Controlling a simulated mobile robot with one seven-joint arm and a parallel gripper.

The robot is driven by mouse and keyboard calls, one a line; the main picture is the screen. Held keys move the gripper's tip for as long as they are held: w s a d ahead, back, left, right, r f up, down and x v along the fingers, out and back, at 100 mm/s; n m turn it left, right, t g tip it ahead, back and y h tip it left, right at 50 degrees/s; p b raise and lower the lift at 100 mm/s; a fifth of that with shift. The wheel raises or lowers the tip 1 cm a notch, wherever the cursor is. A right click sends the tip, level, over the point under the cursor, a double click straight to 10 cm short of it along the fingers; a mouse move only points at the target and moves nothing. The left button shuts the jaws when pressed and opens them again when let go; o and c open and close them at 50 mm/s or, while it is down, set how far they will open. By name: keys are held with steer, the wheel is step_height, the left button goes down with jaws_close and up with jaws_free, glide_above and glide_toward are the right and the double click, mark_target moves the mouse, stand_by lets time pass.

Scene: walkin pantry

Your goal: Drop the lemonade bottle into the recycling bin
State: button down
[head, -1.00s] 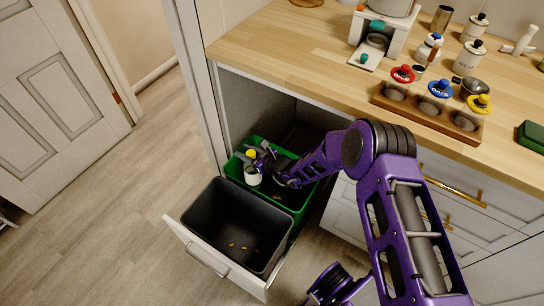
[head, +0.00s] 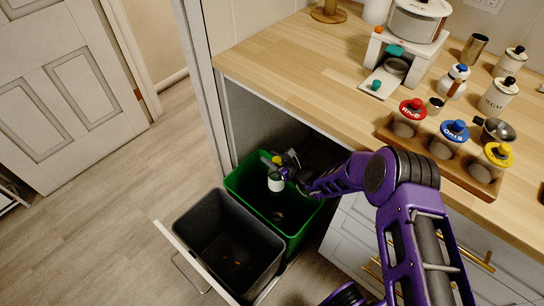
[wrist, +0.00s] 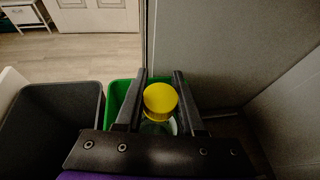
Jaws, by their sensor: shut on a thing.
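My gripper (head: 282,163) is shut on the lemonade bottle (head: 275,184), which shows a white label in the head view. In the wrist view, the bottle's yellow cap (wrist: 160,97) sits between the two dark fingers of my gripper (wrist: 160,74). The bottle hangs roughly upright over the opening of the green bin (head: 236,193); how far it reaches below the rim is unclear. The green bin also shows behind the fingers in the wrist view (wrist: 119,92). The lower part of the bottle is mostly hidden in the wrist view.
A dark grey bin (head: 188,236) stands in front of the green one in the pulled-out drawer (head: 178,240). A few small yellowish scraps lie inside it. The wooden counter (head: 290,62) overhangs at the right, carrying jars and an appliance. Open floor lies left.

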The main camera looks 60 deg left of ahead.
steer(key=shift+f+b, duration=1)
steer(key=shift+f, duration=1)
steer(key=shift+c, duration=2.2)
jaws_free()
steer(key=shift+w+d, duration=0.1)
steer(key=p+v, duration=0.3)
steer(key=v, duration=1.4)
steer(key=shift+d, duration=0.15)
